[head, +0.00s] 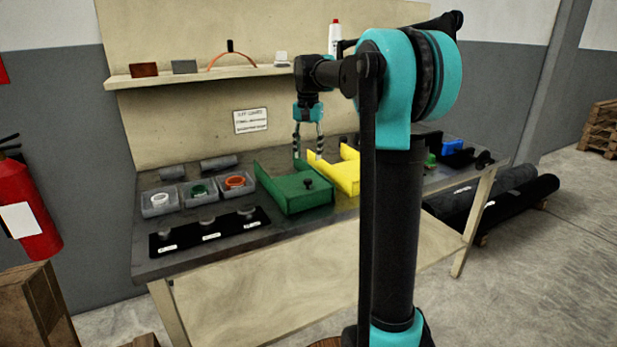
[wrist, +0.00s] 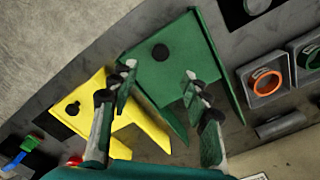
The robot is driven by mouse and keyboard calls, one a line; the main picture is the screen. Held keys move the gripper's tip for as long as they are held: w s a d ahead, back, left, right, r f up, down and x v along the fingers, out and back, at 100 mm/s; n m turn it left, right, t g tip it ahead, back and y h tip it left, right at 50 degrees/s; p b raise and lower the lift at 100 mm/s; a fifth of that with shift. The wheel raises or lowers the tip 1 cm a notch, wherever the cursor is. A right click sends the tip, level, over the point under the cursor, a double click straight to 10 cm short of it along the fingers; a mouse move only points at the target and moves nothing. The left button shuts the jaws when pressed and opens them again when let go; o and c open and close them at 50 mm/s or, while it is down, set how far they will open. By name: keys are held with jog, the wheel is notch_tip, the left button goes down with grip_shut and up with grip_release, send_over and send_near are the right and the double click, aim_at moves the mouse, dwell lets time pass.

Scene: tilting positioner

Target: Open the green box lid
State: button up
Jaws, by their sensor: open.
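The green box (head: 300,200) sits on the bench in the middle of the head view. It has a flat green face, raised side walls and a small dark knob (head: 308,183). In the wrist view the green box (wrist: 185,70) fills the centre, with its round black knob (wrist: 160,52) in upper middle. I cannot tell clearly where its lid ends and its body begins. My gripper (head: 308,156) is open and empty, pointing down above the back of the green box. In the wrist view its fingers (wrist: 160,82) spread over the green box, with the knob beyond the fingertips.
A yellow box (head: 345,172) with a dark knob stands close to the right of the green box. Grey trays with coloured rings (head: 160,203) and a black strip with knobs (head: 210,234) lie to the left. A shelf (head: 200,75) runs behind, above the bench. My arm hides part of the bench's right.

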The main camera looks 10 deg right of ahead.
aim_at(308, 180)
notch_tip(308, 180, down, 9)
jog(key=shift+f, duration=0.1)
dwell(0.4)
grip_shut()
